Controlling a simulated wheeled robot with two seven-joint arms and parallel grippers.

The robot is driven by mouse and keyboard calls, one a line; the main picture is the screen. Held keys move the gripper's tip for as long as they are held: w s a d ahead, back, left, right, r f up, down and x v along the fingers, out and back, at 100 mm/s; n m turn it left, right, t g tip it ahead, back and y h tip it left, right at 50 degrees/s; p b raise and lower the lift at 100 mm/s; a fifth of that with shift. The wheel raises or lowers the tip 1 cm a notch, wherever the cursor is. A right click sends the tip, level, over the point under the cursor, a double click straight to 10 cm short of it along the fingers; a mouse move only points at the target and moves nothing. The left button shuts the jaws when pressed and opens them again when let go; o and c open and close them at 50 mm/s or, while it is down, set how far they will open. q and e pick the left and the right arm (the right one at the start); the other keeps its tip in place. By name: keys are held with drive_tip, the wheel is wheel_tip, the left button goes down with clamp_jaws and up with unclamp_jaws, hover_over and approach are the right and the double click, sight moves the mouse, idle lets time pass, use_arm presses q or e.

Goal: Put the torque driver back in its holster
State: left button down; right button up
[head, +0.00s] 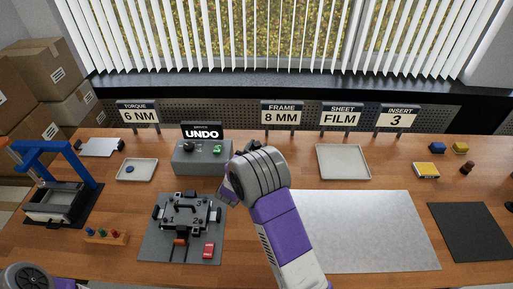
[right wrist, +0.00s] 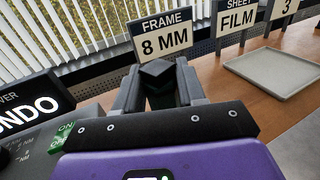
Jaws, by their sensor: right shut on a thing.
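My right gripper (right wrist: 157,88) is shut on a dark, block-ended thing, which I take to be the torque driver (right wrist: 156,72). Only its black end shows between the fingers in the right wrist view. In the head view my right wrist hides the fingers and the driver. The wrist is just right of the grey driver box (head: 190,158), which bears an UNDO sign (head: 202,131) and a green switch (head: 217,149). I cannot make out the holster in either view. My left gripper is not in view; only part of my left arm shows at the lower left.
A black fixture (head: 187,215) stands on a grey mat (head: 152,250) left of my right arm. A blue press (head: 85,165), a pale tray (head: 150,163), an empty tray (head: 343,160) and a dark mat (head: 470,235) are around. The light sheet (head: 370,230) on the right is clear.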

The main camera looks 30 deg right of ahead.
drive_tip(key=shift+f, duration=0.2)
drive_tip(key=o, duration=1.2)
drive_tip(key=shift+o, duration=0.2)
drive_tip(key=shift+s+a, duration=0.1)
drive_tip(key=v, duration=0.7)
drive_tip(key=shift+a, duration=0.15)
drive_tip(key=shift+s, duration=0.1)
